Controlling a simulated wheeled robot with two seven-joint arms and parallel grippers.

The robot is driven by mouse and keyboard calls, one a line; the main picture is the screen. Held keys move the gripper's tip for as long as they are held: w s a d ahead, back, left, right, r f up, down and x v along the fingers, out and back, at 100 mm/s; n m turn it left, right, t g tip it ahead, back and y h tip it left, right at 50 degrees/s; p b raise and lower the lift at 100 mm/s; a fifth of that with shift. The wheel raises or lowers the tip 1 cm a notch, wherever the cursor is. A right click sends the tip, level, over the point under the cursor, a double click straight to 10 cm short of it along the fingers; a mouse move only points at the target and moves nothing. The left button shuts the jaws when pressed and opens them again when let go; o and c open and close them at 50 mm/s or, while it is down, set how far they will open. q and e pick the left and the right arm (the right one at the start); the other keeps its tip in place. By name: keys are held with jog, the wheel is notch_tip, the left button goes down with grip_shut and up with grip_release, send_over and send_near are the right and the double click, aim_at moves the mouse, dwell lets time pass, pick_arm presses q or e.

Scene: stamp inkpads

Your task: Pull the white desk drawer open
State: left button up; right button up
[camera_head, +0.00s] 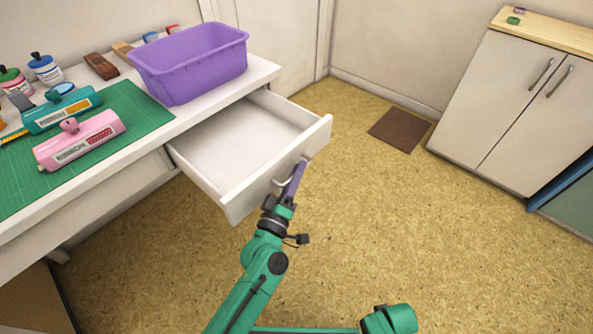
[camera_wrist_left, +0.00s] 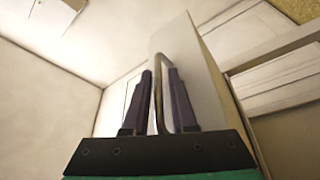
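The white desk drawer (camera_head: 246,145) stands well out from under the white desk (camera_head: 262,75) and looks empty inside. Its front panel (camera_head: 285,165) faces right and carries a thin metal bar handle (camera_head: 282,183). My left gripper (camera_head: 297,172) is at the handle. In the left wrist view, the handle (camera_wrist_left: 158,75) runs between the two dark fingers of my left gripper (camera_wrist_left: 161,85). The fingers look close around it, with small gaps at most. The right gripper is not in view.
A purple bin (camera_head: 192,65), a pink stamp device (camera_head: 80,141) and a teal one (camera_head: 62,108) are on the desk, the devices on a green mat (camera_head: 135,112).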

pick_arm(q)
jog(key=v, duration=1.4)
jog(key=shift+s, duration=0.25)
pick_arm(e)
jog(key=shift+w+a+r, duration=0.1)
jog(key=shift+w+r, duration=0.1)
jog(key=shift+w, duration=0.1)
